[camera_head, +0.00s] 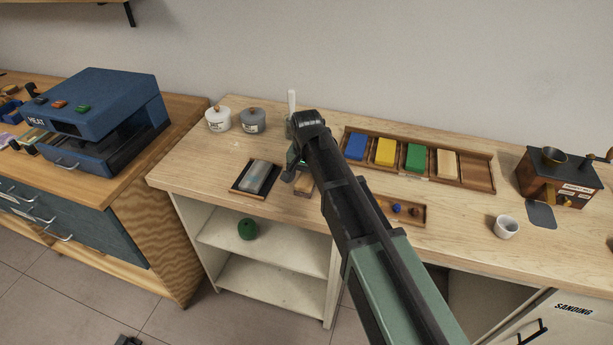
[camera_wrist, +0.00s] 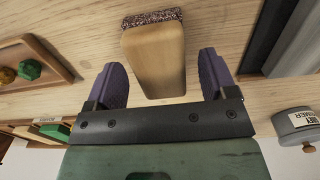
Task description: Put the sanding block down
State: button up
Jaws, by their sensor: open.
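The sanding block (camera_wrist: 153,60) is a pale wooden block with a dark speckled gritty face at its far end in the wrist view. It is on the light wooden bench top (camera_wrist: 215,25). My gripper (camera_wrist: 163,78) is open, with one purple finger on each side of the block's near end and a visible gap to each finger. In the head view the block (camera_head: 304,188) shows only in part below my gripper (camera_head: 293,168); my arm hides the rest.
A dark tray with a grey block (camera_head: 258,177) lies left of my gripper. A rack (camera_head: 481,178) of coloured blocks, a small tray with knobs (camera_head: 418,211), a white cup (camera_head: 506,227) and a grinder (camera_head: 560,180) are to the right.

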aim_at(307, 178)
notch_tip(307, 178, up, 11)
jog(key=p, duration=1)
jog(key=shift+r, duration=0.15)
jog(key=s+d+n, duration=0.3)
jog(key=s+d, duration=1.5)
jog(key=shift+s+d+f+b, duration=0.2)
jog(key=shift+d+f+b, duration=0.1)
jog(key=shift+f+b, duration=0.1)
jog(key=shift+o, duration=0.5)
